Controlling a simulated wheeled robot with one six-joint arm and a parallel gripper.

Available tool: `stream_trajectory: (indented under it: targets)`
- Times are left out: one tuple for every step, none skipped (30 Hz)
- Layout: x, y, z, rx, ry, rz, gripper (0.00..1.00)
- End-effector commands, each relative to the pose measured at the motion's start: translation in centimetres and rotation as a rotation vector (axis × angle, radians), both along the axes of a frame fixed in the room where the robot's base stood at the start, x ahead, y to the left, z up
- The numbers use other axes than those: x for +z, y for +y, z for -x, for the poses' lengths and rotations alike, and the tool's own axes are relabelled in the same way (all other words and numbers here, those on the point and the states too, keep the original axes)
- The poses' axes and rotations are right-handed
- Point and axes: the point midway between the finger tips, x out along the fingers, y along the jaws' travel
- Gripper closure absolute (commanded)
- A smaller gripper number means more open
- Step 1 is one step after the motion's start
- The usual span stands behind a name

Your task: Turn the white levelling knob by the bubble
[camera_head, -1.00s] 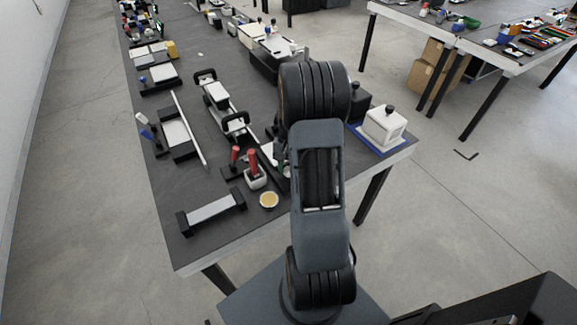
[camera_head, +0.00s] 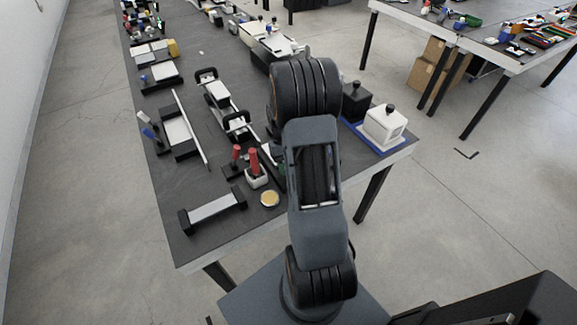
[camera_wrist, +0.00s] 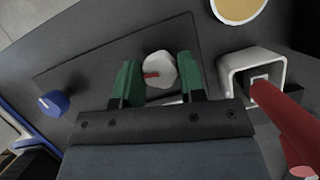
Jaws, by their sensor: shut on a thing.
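The white knob (camera_wrist: 160,68) with a red mark on it stands on a dark plate (camera_wrist: 85,65) in the wrist view. My gripper (camera_wrist: 159,76) has green fingers, one on each side of the knob, and is shut on it. A blue knob (camera_wrist: 53,103) is on the left end of the same plate. A pale strip shows just below the white knob, partly hidden by my gripper. I cannot make out the bubble. In the head view my arm hides the knob and most of my gripper.
Right of my gripper is a white square holder (camera_wrist: 228,68) with a red-handled tool (camera_wrist: 285,115), close to the right finger. A round yellow dish (camera_head: 270,199) lies near the table's front edge. A white box on a blue tray (camera_head: 372,139) stands to the right.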

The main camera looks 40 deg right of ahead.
Motion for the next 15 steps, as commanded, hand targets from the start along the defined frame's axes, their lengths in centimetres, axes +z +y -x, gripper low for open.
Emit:
stream_trajectory:
  targets:
    - [0.06,-0.02,-0.10,0.001,-0.004,0.002,0.86]
    - [0.06,-0.02,-0.10,0.001,-0.004,0.002,0.86]
    - [0.06,-0.03,-0.09,0.001,-0.004,0.002,0.86]
    - [0.06,-0.03,-0.09,0.001,-0.004,0.002,0.86]
    - [0.06,-0.03,-0.09,0.000,-0.004,0.001,0.86]
    - [0.06,-0.03,-0.09,0.000,-0.004,0.001,0.86]
    - [0.06,-0.03,-0.09,0.000,-0.004,0.001,0.86]
    - [0.06,-0.03,-0.09,0.000,-0.004,0.001,0.86]
    - [0.06,-0.03,-0.09,0.000,-0.004,0.001,0.62]
    - [0.06,-0.03,-0.09,0.000,-0.004,0.001,0.59]
    - [0.05,-0.03,-0.09,0.000,-0.004,0.001,0.56]
    - [0.04,-0.03,-0.08,-0.001,-0.004,0.002,0.52]
    - [0.04,-0.03,-0.08,-0.001,-0.003,0.001,0.49]
    - [0.04,-0.02,-0.07,-0.001,-0.003,0.001,0.46]
    - [0.03,-0.02,-0.05,-0.001,-0.003,0.001,0.43]
